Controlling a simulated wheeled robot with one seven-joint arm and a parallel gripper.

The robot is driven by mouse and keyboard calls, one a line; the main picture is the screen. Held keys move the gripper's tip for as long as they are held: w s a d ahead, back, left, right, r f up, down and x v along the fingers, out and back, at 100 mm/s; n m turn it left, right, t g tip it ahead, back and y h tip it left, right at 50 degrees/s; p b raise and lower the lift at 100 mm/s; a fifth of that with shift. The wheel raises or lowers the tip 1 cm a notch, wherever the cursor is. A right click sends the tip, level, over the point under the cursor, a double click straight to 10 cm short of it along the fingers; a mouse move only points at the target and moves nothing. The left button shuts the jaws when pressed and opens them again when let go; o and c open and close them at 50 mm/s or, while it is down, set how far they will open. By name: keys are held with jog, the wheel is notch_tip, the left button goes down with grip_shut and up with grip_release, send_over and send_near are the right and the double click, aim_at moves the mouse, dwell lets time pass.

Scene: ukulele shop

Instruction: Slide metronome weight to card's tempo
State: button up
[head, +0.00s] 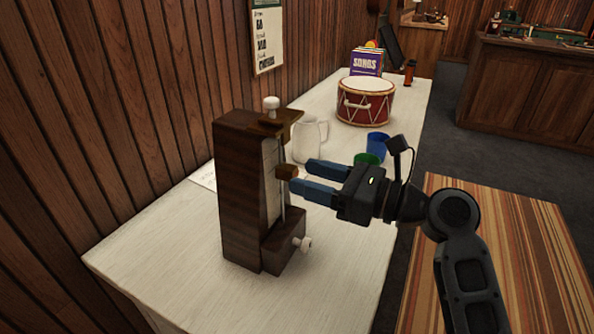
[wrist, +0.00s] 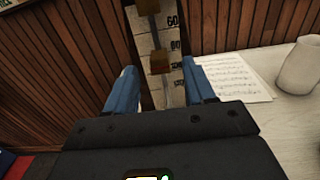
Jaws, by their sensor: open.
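The dark wooden metronome (head: 242,195) stands upright near the front of the white table. Its brass-brown weight (head: 287,172) sits on the vertical rod, a little above mid-height. In the wrist view the weight (wrist: 160,62) lies in front of a pale scale (wrist: 174,92) with printed numbers, 60 and 80 readable above it. My gripper (head: 305,177) is open, its blue fingers pointing at the weight from the right. In the wrist view the fingers stand on either side of the scale, apart from the weight. A sign with handwritten lines (head: 266,38) hangs on the wall; its text is too small to read surely.
A white mug (head: 309,140), a blue cup (head: 377,142) and a green cup (head: 367,159) stand behind my gripper. A red drum (head: 366,101) is farther back. A music sheet (wrist: 233,78) lies beside the metronome. The table's front right is clear.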

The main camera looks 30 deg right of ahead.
aim_at(295, 173)
jog(key=shift+x, duration=1.55)
grip_shut()
